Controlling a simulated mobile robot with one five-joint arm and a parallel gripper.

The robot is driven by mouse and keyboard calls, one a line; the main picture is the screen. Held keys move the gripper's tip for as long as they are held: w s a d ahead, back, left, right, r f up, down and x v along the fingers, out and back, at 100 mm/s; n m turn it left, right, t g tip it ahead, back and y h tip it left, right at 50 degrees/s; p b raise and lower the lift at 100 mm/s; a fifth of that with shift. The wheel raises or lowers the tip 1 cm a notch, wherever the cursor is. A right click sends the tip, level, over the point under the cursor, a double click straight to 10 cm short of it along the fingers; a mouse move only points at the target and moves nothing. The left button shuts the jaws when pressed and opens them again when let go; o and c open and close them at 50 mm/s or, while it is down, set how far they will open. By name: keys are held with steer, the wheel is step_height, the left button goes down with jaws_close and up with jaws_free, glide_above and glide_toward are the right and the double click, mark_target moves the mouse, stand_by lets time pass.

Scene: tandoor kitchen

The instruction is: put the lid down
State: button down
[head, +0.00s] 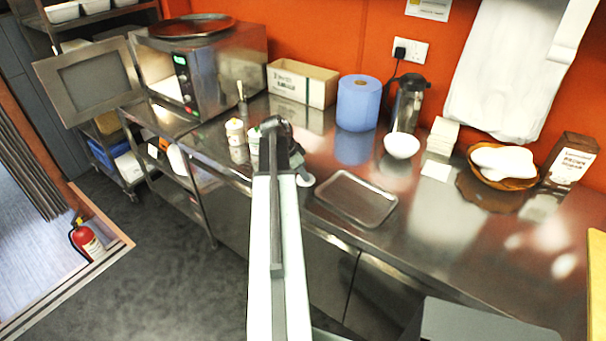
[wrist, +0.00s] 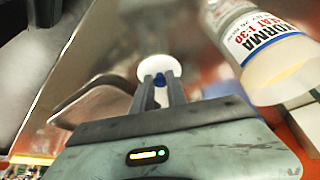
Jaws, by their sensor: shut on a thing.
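In the wrist view my gripper (wrist: 160,83) is shut on a small blue knob of a round white lid (wrist: 152,66). The lid is beyond the fingertips, over the steel counter; I cannot tell whether it touches it. A clear jar with a white "KORMA" label (wrist: 268,45) stands to the right in that view, apart from the lid. In the head view my arm covers much of this spot. A jar (head: 253,141) shows partly behind the arm, with another white-topped jar (head: 235,132) to its left.
A steel tray (head: 357,198) lies right of my arm on the counter (head: 440,225). Behind are a blue paper roll (head: 358,103), a cardboard box (head: 302,84), a white bowl (head: 401,146) and a flask (head: 408,103). An oven with an open door (head: 90,80) stands left. Bare counter shows right of the tray.

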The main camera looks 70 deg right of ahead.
steer(key=c, duration=1.3)
jaws_free()
steer(key=shift+c, duration=0.2)
steer(key=shift+r+p, duration=0.5)
steer(key=shift+p, duration=0.15)
steer(key=p+v, duration=1)
steer(key=v, duration=0.1)
steer(key=shift+w, duration=0.15)
